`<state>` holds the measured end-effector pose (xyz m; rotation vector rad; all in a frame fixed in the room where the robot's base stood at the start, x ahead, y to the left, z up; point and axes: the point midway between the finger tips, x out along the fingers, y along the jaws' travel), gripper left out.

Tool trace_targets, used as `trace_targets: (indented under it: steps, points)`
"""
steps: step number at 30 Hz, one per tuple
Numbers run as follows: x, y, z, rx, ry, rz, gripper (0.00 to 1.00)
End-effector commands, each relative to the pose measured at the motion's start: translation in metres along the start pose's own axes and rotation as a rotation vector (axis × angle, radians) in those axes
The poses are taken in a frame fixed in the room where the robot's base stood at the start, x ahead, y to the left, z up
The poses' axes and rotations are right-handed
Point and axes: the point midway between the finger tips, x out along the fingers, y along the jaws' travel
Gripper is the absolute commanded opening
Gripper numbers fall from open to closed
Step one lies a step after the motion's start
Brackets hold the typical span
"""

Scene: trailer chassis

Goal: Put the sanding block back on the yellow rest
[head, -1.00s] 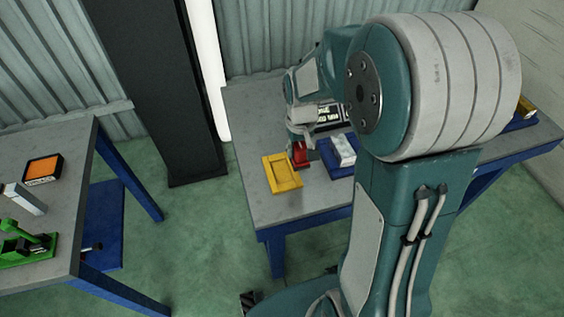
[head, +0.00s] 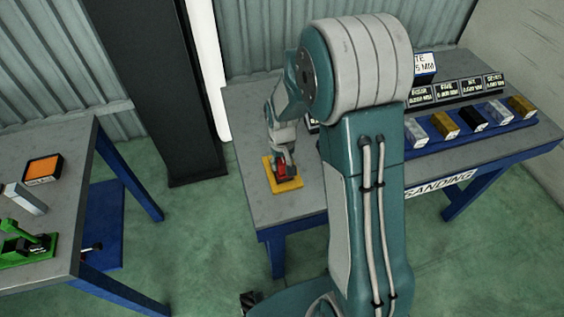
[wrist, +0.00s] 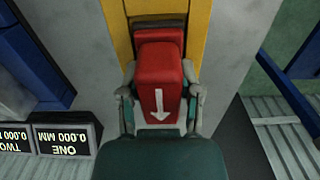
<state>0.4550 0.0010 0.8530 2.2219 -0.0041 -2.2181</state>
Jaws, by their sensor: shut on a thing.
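The red sanding block (head: 285,172) is in my gripper, over the yellow rest (head: 270,186) at the near left of the sanding table. In the wrist view the block (wrist: 159,75) is red with a white arrow on its face, and the two fingers of my gripper (wrist: 160,100) are shut on its sides. The yellow rest (wrist: 198,30) shows behind and around the block's far end. I cannot tell whether the block touches the rest. The gripper's upper part hides some of the block in the head view.
A blue tray (head: 520,130) with several coloured blocks lies along the table's right side, with black label signs (head: 447,92) behind. Another table (head: 70,215) at left holds an orange pad (head: 43,168) and a green clamp (head: 28,243). The grey tabletop (head: 300,207) near the rest is clear.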

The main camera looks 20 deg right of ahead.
Motion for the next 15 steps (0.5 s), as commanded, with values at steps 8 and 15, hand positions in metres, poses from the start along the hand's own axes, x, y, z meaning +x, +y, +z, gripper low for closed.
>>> trace_targets:
  steps: [8, 15]
  points:
    - [0.0012, 0.0001, 0.0000, 0.000, -0.001, 0.000, 0.80]
    - [0.0004, 0.0001, -0.0001, 0.000, 0.000, 0.000, 0.80]
